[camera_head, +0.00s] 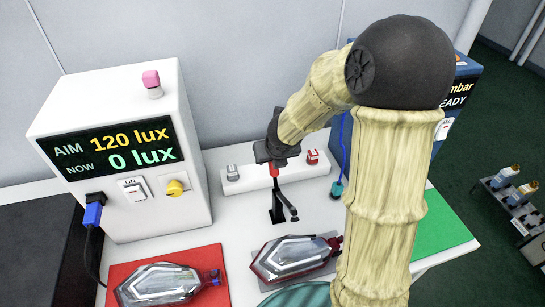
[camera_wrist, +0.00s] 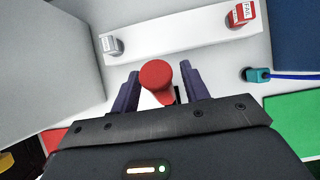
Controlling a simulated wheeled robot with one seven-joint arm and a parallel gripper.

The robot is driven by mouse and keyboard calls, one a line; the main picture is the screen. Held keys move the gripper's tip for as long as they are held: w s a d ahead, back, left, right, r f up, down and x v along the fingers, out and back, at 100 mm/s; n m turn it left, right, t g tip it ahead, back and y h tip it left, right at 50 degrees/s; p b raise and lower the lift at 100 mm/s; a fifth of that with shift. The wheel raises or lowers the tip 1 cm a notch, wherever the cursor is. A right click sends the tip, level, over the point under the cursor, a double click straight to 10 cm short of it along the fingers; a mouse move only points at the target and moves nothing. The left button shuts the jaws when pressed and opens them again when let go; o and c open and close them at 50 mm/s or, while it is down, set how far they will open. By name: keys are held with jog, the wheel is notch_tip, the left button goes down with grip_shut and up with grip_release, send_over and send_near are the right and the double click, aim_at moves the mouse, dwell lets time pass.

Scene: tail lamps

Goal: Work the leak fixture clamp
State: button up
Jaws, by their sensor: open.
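The leak fixture clamp (camera_head: 278,207) is a small black toggle clamp on the white table, with a red handle (camera_head: 274,171) standing up. In the wrist view the red handle (camera_wrist: 155,74) shows as a round-ended grip between my two fingers. My gripper (camera_head: 275,156) is open and points down over the handle. In the wrist view the gripper (camera_wrist: 161,76) has one finger on each side of the handle, with gaps visible. A clear and dark red tail lamp (camera_head: 290,257) lies on a grey plate in front of the clamp; my arm partly covers its right end.
A lux tester (camera_head: 110,150) stands left, reading 0 lux. Another lamp (camera_head: 158,286) lies on a red mat (camera_head: 205,258). A white strip (camera_head: 250,180) behind the clamp carries grey and red blocks. A green mat (camera_head: 440,225) is right.

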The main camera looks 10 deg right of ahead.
jog(key=p+v, duration=1.2)
jog(key=v, duration=0.4)
jog(key=shift+s+r, duration=0.15)
jog(key=shift+s, duration=0.05)
